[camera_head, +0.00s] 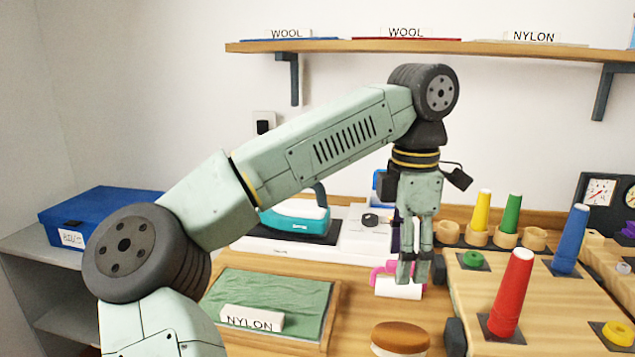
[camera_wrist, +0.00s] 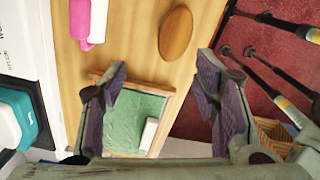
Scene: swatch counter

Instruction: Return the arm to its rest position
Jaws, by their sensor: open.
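My arm reaches from the lower left up over the counter in the head view, with the elbow high and the forearm pointing down. My gripper (camera_head: 411,275) hangs over the counter, beside a white roller with a pink handle (camera_head: 398,289). In the wrist view my gripper (camera_wrist: 163,82) is open, its two purple-padded fingers wide apart with nothing between them. Below the fingers the wrist view shows the wooden counter, a brown oval lid (camera_wrist: 175,33), and the tray with green cloth (camera_wrist: 135,104). The pink and white roller (camera_wrist: 88,22) is at the upper left there.
A green cloth tray (camera_head: 331,290) with a NYLON block (camera_head: 251,318) lies at front. A teal iron (camera_head: 295,216) stands behind. Coloured cones, including a red one (camera_head: 512,292), stand on a board at right. A shelf (camera_head: 420,46) runs above; a blue box (camera_head: 98,208) sits left.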

